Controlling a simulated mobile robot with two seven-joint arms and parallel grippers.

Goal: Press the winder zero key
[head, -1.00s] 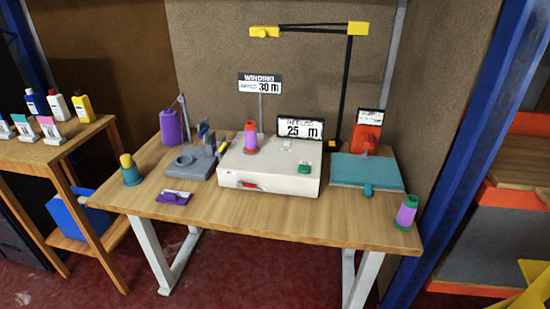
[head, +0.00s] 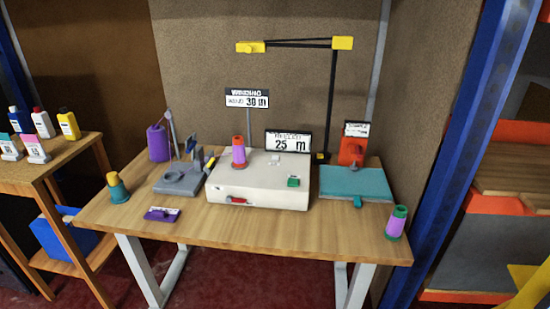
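The winder (head: 258,195) is a white box on the wooden table (head: 300,226). A green key (head: 293,182) sits on its top at the right, and a small pale key (head: 275,160) sits further back; I cannot read a label on either. A red lever or switch (head: 237,201) is on the front face. A purple and orange cone (head: 239,152) stands on its top left. The display (head: 288,143) behind reads 25 m. A sign (head: 247,98) above reads 30 m. Neither gripper shows in the head view.
A grey device (head: 180,182) and purple spool (head: 158,143) stand left of the winder, a teal plate (head: 355,184) right. A purple-teal cone (head: 396,222) stands near the right edge. A side table (head: 50,165) with bottles is at left. The table's front strip is mostly clear.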

